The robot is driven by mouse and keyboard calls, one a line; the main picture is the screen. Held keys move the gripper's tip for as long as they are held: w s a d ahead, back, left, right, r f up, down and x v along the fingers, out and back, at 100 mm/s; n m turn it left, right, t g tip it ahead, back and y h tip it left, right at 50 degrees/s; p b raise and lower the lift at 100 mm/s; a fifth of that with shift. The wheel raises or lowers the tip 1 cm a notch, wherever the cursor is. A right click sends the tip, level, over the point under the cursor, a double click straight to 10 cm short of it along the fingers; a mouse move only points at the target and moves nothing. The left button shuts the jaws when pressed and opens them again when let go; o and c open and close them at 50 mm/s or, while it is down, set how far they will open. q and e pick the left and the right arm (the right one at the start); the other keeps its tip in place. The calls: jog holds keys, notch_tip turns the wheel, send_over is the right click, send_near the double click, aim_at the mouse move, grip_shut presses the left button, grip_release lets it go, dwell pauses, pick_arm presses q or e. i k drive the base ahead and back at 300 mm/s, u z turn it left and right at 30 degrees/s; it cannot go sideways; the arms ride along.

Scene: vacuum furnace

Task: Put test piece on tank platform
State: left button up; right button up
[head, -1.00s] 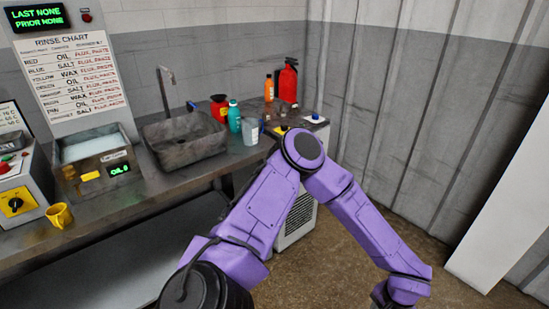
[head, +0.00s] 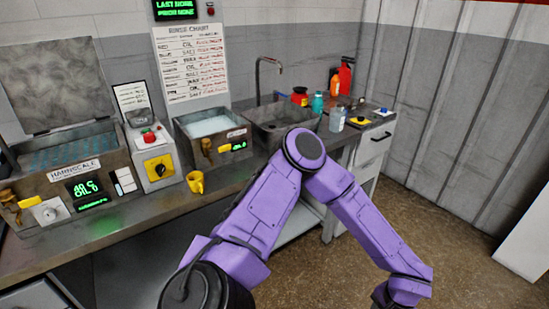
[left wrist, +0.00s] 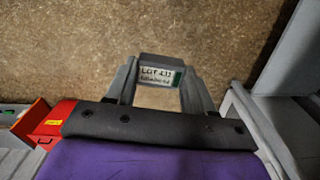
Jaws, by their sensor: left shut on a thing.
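In the left wrist view my left gripper (left wrist: 158,92) is shut on a small grey block (left wrist: 160,62) with a white and green label, apparently the test piece. It is held above brown floor. The label seems to start with "LOT"; the rest is too small to read. In the head view a large open tank (head: 62,182) with a raised lid and blue contents stands at the left of the bench. A smaller tank (head: 222,147) with pale contents and a green display stands further right. I cannot tell which part is the tank platform. My right gripper is not in view.
A sink (head: 270,127), bottles (head: 337,118) and a fire extinguisher (head: 345,77) are further right.

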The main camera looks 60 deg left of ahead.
aim_at(81, 153)
jog(key=u, duration=2.1)
